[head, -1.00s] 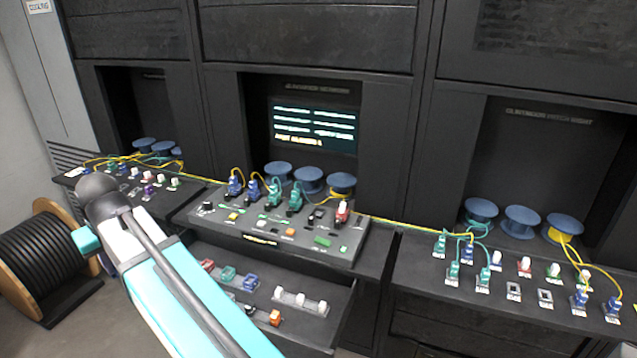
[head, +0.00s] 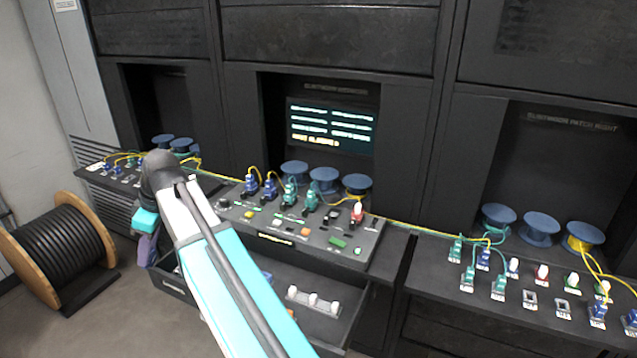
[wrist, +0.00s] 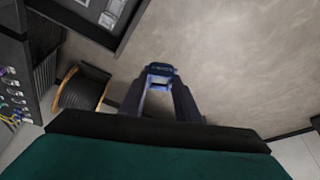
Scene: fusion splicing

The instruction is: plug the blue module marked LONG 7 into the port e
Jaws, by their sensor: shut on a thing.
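A blue module (wrist: 160,71) shows between the tips of my gripper (wrist: 160,80) in the wrist view, held above bare floor. Its marking is too small to read. In the head view my arm hides the module and the fingertips. The centre console (head: 320,240) carries several plugged blue and green modules, with cables, along its back. Port letters cannot be read, so I cannot tell which port is e.
An open drawer (head: 345,318) below the console holds white pieces. A cable reel (head: 62,245) stands on the floor at left; it also shows in the wrist view (wrist: 80,90). The right desk (head: 450,305) has modules and empty square sockets. Floor between reel and drawer is clear.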

